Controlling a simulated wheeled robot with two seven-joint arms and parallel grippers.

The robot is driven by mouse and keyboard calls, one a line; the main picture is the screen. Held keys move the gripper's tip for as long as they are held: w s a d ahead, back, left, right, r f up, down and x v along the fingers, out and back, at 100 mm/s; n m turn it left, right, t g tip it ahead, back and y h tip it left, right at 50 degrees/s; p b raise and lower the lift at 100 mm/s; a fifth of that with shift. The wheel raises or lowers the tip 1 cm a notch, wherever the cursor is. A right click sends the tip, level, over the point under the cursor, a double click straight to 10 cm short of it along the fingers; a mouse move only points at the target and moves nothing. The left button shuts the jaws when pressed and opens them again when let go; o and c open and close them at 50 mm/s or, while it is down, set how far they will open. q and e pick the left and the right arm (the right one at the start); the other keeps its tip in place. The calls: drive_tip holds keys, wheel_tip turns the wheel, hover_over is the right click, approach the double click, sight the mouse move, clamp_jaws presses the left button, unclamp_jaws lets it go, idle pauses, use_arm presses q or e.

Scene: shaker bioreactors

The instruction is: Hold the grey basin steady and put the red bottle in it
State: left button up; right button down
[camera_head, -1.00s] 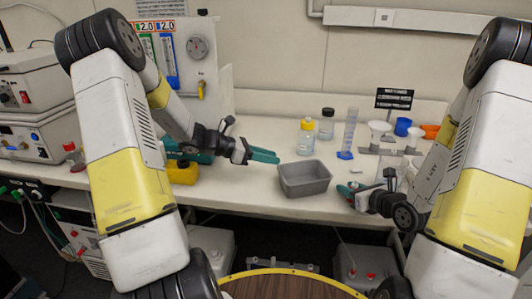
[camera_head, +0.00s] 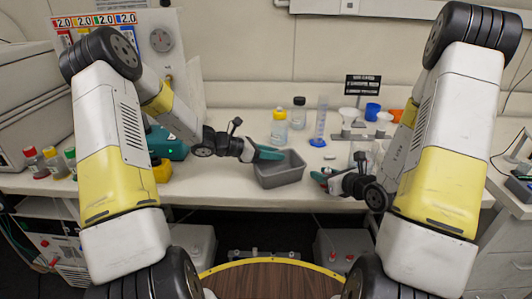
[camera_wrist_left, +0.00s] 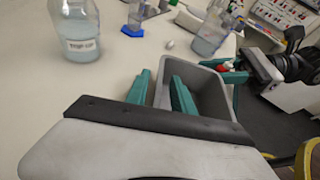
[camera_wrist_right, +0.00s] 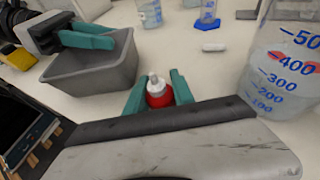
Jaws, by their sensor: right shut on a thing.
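The grey basin (camera_head: 280,175) stands on the bench near its front edge. My right gripper (camera_wrist_right: 157,92) is shut on the small red bottle (camera_wrist_right: 158,99), which has a white top and is upright. It is just right of the basin and outside it. In the head view the bottle is mostly hidden by the gripper (camera_head: 322,176).
Behind the basin stand a yellow-capped bottle (camera_head: 279,128), a black-capped bottle (camera_head: 298,114) and a blue-based cylinder (camera_head: 319,125). A graduated beaker (camera_wrist_right: 287,65) is close right of my right gripper. A small white piece (camera_wrist_right: 214,47) lies behind it.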

use_arm(q)
drive_tip(key=shift+d, duration=0.1)
clamp_jaws()
idle(1.6)
